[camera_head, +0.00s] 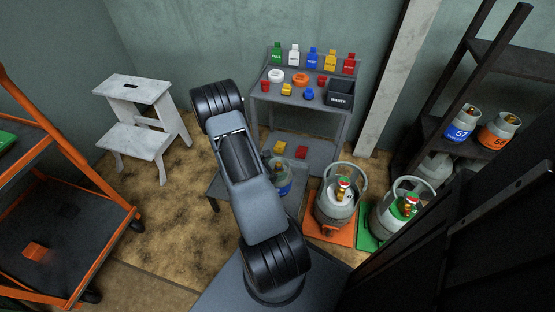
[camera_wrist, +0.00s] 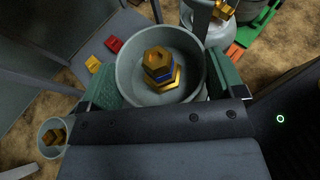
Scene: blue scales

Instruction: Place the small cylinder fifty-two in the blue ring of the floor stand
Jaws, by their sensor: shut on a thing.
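A small grey cylinder (camera_wrist: 126,62) with a brass valve and a thin blue band sits between the green-lined fingers of my gripper (camera_wrist: 162,72) in the wrist view. The fingers are shut on its collar from both sides. In the head view, a grey cylinder with a blue label (camera_head: 281,188) shows beside my arm, which hides part of it; its number is not readable. A low grey stand (camera_head: 213,188) is partly visible under my arm. No blue ring is discernible. Another small grey cylinder (camera_wrist: 43,128) with brass parts is at the lower left of the wrist view.
Large cylinders stand on an orange scale (camera_head: 322,229) and a green scale (camera_head: 366,242). Cylinders 57 (camera_head: 460,124) and 58 (camera_head: 497,130) are on the right rack. A workbench (camera_head: 299,100) is behind, a white step stool (camera_head: 138,137) and orange cart (camera_head: 105,181) left.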

